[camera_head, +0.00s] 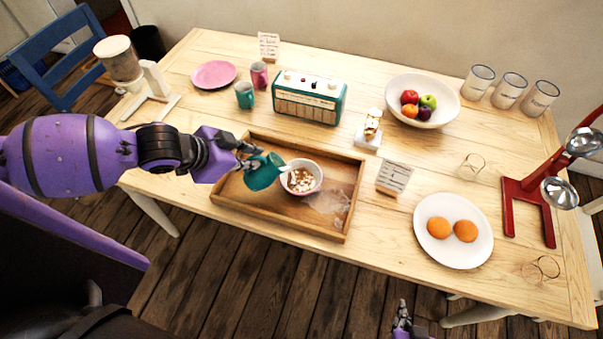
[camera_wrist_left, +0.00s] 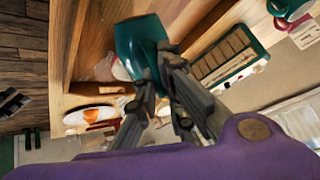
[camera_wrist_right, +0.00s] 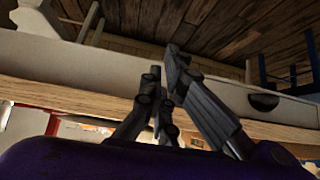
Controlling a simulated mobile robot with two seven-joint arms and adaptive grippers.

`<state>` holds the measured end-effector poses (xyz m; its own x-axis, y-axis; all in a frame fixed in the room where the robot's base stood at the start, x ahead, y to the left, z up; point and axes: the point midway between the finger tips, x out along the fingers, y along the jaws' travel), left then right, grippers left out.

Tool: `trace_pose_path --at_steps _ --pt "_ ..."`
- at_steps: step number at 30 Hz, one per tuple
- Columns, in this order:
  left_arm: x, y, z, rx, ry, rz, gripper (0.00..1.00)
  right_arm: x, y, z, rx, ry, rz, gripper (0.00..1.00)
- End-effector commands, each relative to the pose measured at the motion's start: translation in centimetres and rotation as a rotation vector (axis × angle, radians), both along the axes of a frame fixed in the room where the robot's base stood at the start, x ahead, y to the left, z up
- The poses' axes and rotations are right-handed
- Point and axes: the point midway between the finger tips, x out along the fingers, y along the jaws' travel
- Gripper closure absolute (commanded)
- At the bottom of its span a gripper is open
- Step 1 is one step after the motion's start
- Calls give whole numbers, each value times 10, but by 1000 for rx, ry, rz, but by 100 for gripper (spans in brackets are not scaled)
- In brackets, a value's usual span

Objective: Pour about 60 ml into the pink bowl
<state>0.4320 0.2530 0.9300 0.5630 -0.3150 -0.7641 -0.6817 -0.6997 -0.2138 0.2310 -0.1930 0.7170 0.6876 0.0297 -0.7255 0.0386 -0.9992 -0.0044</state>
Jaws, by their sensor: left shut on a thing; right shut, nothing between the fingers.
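My left gripper (camera_head: 246,158) is shut on a teal jug (camera_head: 264,172) and holds it tilted to the right, its lip at the left rim of the bowl. A short white streak shows between lip and bowl. The bowl (camera_head: 318,184), white inside with a pinkish outside, stands in the wooden tray and holds pale and brown pieces. In the left wrist view the teal jug (camera_wrist_left: 138,42) sits at the fingertips and mostly hides the bowl. My right gripper (camera_head: 402,318) is shut and empty, below the table's front edge; it also shows in the right wrist view (camera_wrist_right: 165,78).
The wooden tray (camera_head: 275,222) has a pale, clear patch right of the bowl. A radio (camera_head: 310,98) stands behind it, a small card (camera_head: 394,177) to its right. A plate with two orange-brown rounds (camera_head: 430,256), a fruit bowl (camera_head: 395,88) and a red stand (camera_head: 530,205) are further right.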

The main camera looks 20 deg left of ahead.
Motion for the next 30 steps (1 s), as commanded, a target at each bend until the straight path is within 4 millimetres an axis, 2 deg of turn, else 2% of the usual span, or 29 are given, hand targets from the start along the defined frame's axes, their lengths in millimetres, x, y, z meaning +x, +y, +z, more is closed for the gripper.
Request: trace_pose_path --at_steps 11,30 --pt "5 -6 0 75 49 1 100 -7 -1 -11 -2 17 -4 100" --pt "6 -14 2 167 104 6 100 -5 -3 -16 -6 16 -5 100"
